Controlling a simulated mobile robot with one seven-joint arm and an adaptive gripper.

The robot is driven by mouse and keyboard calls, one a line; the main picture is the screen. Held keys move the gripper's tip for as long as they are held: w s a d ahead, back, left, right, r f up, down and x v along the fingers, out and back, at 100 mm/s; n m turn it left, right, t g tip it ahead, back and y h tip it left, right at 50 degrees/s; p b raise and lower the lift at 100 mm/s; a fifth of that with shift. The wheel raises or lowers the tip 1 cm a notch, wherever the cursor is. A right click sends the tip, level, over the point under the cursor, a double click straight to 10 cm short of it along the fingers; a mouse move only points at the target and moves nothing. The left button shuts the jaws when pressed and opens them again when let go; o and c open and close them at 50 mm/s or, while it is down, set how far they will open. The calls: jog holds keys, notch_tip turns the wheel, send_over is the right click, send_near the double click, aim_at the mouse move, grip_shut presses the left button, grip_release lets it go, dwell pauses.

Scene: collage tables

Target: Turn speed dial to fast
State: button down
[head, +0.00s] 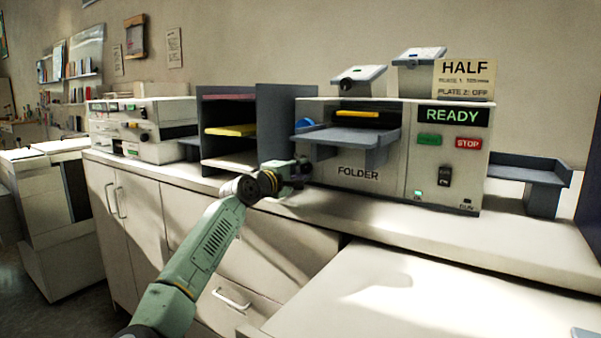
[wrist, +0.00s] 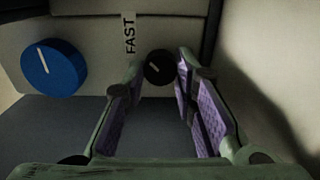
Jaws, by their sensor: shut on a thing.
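The folder machine (head: 352,174) stands on the counter, with its display reading READY. In the wrist view, a small black dial (wrist: 158,66) with a pale pointer mark sits on the machine's side panel, beside a FAST label (wrist: 129,34). My gripper (wrist: 159,78) has its purple-padded fingers on either side of this dial, shut on it. In the head view, my gripper (head: 300,172) is at the machine's lower left side and the black dial is hidden. A larger blue dial (wrist: 53,67) with a white pointer line is left of the fingers; it also shows in the head view (head: 305,125).
A grey feed tray (head: 346,135) juts out above my gripper. A dark shelf unit (head: 273,125) with coloured paper stands close on the left. A sign (head: 464,79) reading HALF is on top of the machine. An outfeed tray (head: 525,172) is on the right.

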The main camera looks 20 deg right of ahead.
dwell(0.4)
jog(key=c, duration=1.3)
grip_release()
jog(key=v, duration=1.2)
